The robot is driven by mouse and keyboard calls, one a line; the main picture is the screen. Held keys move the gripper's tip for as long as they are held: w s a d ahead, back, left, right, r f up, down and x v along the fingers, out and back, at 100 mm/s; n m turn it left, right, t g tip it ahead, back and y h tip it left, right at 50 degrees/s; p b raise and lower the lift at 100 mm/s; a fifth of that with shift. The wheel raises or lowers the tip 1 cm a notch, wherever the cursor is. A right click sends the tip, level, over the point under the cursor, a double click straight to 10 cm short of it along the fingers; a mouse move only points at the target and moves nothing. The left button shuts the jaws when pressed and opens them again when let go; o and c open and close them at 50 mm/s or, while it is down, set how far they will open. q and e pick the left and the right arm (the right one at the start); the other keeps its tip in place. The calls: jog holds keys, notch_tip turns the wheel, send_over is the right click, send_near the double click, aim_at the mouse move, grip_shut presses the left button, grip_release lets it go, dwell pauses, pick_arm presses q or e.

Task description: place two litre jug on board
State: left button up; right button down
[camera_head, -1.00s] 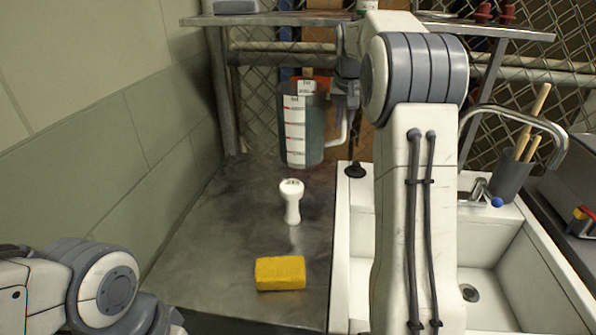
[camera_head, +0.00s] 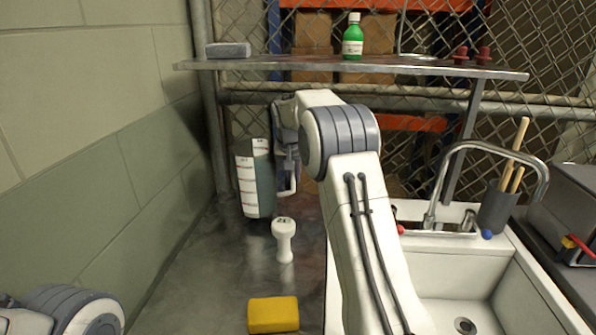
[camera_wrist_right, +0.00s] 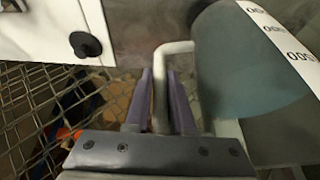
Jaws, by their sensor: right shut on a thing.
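The two litre jug (camera_head: 263,185) is grey-teal with a white scale strip with red marks. It is upright over the back of the grey metal board (camera_head: 190,275), left of the sink. I cannot tell whether its base touches the board. My right gripper (camera_head: 289,183) is at the jug's right side. In the right wrist view its fingers (camera_wrist_right: 161,105) are shut on the jug's pale handle (camera_wrist_right: 160,85), and the jug body (camera_wrist_right: 245,75) is to the right. Only part of my left arm shows at the lower left; its gripper is out of view.
A white knobbed tool (camera_head: 284,240) stands just in front of the jug. A yellow sponge (camera_head: 273,315) lies nearer. The white sink (camera_head: 480,275) is right. A shelf (camera_head: 340,68) with a green bottle (camera_head: 353,37) spans above. The wall (camera_head: 150,150) bounds the left.

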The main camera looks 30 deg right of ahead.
aim_at(293, 182)
jog(key=shift+f, duration=1.5)
jog(key=shift+w, duration=0.1)
jog(key=c, duration=0.8)
grip_release()
jog(key=shift+s+f, duration=0.2)
jog(key=shift+f, duration=0.1)
